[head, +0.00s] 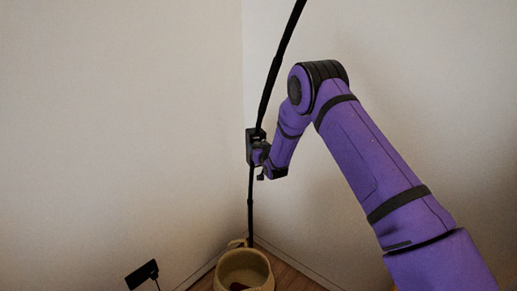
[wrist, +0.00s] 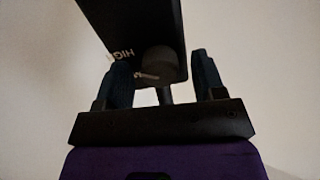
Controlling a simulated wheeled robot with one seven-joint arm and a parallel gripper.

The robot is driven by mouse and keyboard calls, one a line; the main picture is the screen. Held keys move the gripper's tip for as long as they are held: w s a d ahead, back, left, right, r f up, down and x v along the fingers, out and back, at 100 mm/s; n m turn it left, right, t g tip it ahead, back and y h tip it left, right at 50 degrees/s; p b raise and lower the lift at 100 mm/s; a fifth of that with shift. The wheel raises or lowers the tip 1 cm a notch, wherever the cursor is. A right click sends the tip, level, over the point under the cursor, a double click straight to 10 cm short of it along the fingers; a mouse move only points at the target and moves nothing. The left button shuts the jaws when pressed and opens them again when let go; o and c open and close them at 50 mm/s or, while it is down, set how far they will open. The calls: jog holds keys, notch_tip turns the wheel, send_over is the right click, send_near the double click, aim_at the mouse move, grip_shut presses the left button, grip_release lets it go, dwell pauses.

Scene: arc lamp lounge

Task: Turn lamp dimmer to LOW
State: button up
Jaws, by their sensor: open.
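The lamp dimmer is a black box (head: 250,146) on the thin black lamp pole (head: 269,85) in the room corner. In the wrist view the box (wrist: 130,20) fills the upper middle, with the word HIGH upside down on its face. A dark round knob (wrist: 160,59) sits on that face, with a pale mark by its lower left edge. My gripper (head: 262,158) is at the box. In the wrist view its two fingers stand open, one each side of the knob, with visible gaps. No LOW label shows.
A cream basket (head: 244,271) stands on the wooden floor at the pole's foot, with something reddish inside. A small black panel (head: 142,274) is at the lower left. Bare pale walls meet behind the pole. The space left of the pole is clear.

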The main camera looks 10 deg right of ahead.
jog(key=shift+c, duration=0.4)
jog(key=c, duration=0.8)
jog(key=shift+c, duration=0.2)
jog(key=shift+n, duration=0.3)
jog(key=shift+n+h, duration=0.3)
jog(key=shift+n, duration=11.1)
jog(key=shift+f, duration=0.1)
